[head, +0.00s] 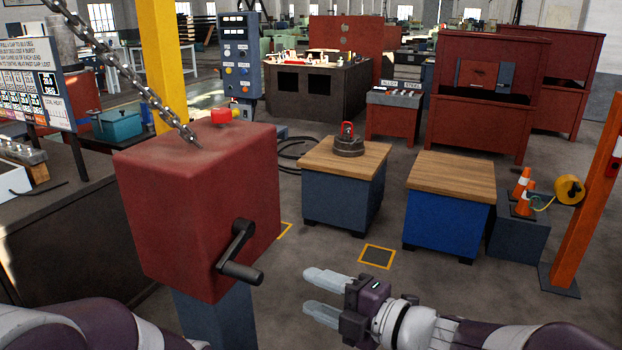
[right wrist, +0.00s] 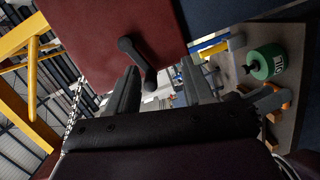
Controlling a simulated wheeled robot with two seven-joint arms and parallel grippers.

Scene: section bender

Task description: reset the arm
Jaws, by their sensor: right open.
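A dark crank arm (head: 236,245) with a round handle (head: 241,272) is mounted on the side of a red box (head: 190,215). The arm slants down from its hub, and the handle sticks out toward the lower right. In the right wrist view the crank arm (right wrist: 137,58) shows just beyond the fingers, with the red box (right wrist: 105,40) behind it. My right gripper (head: 310,291) is open and empty, to the right of and a little below the handle, with its fingers pointing left. A gap separates them. My left gripper is out of view.
A chain (head: 135,80) runs down to the top of the red box, which carries a red button (head: 221,116). Two wood-topped blocks (head: 452,178) stand behind, one bearing a dark weight (head: 348,146). An orange post (head: 590,190) stands at right. Open floor lies between.

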